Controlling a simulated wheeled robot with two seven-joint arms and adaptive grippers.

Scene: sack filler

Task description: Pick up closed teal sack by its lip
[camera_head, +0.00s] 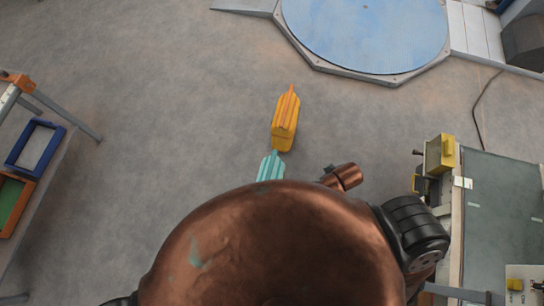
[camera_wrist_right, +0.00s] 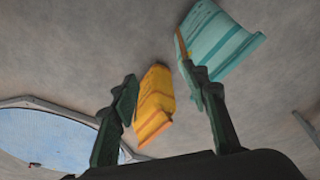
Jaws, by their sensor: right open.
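The teal sack (camera_head: 270,167) lies on the floor in the head view, its lower part hidden behind my own copper-coloured body. In the right wrist view the teal sack (camera_wrist_right: 222,45) is at the upper right, with its near edge partly behind the right-hand finger. My right gripper (camera_wrist_right: 158,76) is open, with nothing held between its fingers. The teal sack is not between the fingers; whether the finger touches it I cannot tell. In the head view only a small dark part of the right gripper (camera_head: 328,180) shows, right of the teal sack. My left gripper is not in view.
A yellow-orange sack (camera_head: 285,125) stands just beyond the teal one; it appears between the fingers in the wrist view (camera_wrist_right: 154,100). A blue round platform (camera_head: 365,35) is at the back. A bench (camera_head: 500,210) stands right, a rack (camera_head: 45,165) left. Floor left of the sacks is clear.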

